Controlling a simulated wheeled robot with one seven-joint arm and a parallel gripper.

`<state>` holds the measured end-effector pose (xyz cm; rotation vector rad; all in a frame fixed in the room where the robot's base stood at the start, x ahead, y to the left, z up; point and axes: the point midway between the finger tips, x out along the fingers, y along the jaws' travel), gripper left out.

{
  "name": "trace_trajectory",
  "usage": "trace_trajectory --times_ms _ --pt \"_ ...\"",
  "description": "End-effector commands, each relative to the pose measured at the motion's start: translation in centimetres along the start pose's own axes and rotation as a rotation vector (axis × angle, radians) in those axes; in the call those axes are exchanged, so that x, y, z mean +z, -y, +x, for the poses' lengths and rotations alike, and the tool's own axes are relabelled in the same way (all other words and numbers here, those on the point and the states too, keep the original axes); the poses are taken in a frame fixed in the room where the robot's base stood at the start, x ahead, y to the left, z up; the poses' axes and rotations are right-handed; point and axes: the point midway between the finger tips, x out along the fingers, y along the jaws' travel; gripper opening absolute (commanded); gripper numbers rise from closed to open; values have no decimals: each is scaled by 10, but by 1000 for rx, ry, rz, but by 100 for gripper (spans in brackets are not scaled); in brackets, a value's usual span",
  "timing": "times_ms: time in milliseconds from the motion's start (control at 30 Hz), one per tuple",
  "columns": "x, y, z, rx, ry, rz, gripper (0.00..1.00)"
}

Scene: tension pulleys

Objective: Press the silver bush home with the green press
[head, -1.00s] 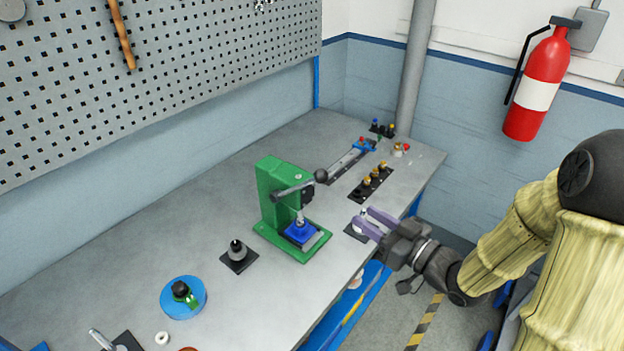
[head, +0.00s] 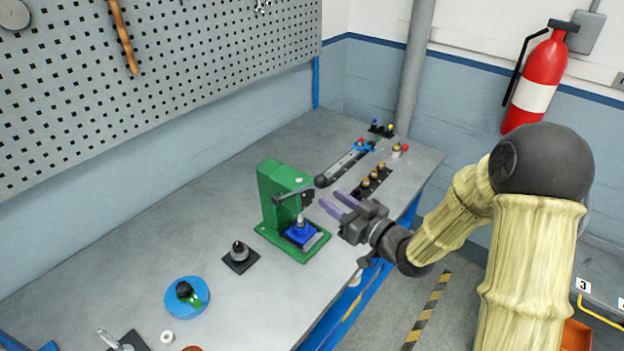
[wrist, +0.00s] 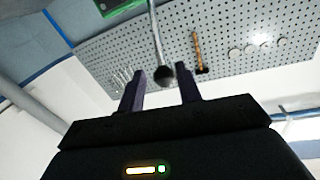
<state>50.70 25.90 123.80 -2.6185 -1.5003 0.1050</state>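The green press (head: 275,190) stands on the bench with its lever (head: 295,194) reaching right to a dark ball knob (head: 321,181). A blue block (head: 300,233) sits under its ram. A small grey part (head: 300,218) shows above the block; I cannot tell whether it is the silver bush or the ram's tip. My gripper (head: 331,198) is open, its purple fingers pointing at the press just below and right of the knob. In the wrist view, the knob (wrist: 165,75) appears between the two spread fingers (wrist: 160,92), with no contact visible.
A grey dark-topped part (head: 238,251) on a black pad and a blue round dish (head: 187,298) lie left of the press. A black rack with brass parts (head: 372,180) and a rail (head: 346,165) lie behind my gripper. The pegboard (head: 150,70) is at the back.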

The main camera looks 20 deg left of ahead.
Motion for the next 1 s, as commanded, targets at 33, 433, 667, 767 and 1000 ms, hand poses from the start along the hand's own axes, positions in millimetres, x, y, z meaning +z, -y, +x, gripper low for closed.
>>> trace_trajectory --times_ms 33,433,667,767,1000 --pt "-3 1 10 -4 1 1 34" --pt "-2 1 73 -2 1 0 34" --pt "0 0 81 1 0 0 34" --pt "0 0 80 1 0 0 34" --pt "0 0 80 1 0 0 0"
